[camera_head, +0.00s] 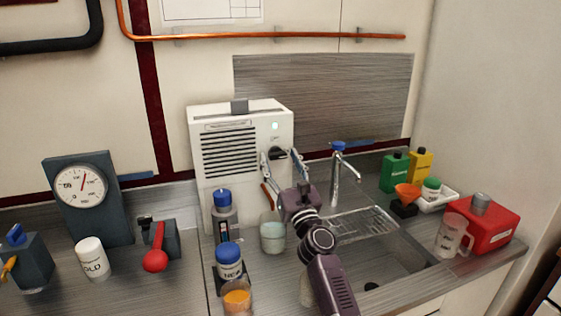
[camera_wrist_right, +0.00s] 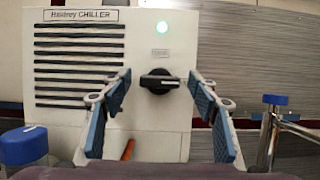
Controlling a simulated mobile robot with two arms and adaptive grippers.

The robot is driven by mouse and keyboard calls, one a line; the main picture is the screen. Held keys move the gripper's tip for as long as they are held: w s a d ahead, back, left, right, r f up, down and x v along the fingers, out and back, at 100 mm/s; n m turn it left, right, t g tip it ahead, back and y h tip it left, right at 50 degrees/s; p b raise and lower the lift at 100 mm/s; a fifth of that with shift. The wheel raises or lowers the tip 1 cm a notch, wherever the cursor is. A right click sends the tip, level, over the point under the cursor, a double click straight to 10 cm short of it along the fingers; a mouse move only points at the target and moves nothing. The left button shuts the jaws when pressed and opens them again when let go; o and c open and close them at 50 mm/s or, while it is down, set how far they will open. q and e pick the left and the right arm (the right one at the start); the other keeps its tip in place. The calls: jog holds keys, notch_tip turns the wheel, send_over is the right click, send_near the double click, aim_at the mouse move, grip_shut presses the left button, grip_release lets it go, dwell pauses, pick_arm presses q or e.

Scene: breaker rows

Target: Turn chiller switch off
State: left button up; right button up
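The white chiller (camera_head: 229,160) stands at the back of the counter with black vent slots. My right gripper (camera_head: 281,160) is open in front of the chiller. In the wrist view its two fingers (camera_wrist_right: 160,108) stand apart on either side of the switch, with nothing between the pads. My left gripper is out of view.
A faucet (camera_head: 341,175) and sink lie right of the chiller. Blue-capped bottles (camera_head: 229,262) and a beaker (camera_head: 272,235) stand in front of it. A gauge (camera_head: 82,190) and red-handled valve (camera_head: 155,258) are at left; a red box (camera_head: 490,228) is at right.

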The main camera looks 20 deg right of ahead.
jog(key=c, duration=1.1)
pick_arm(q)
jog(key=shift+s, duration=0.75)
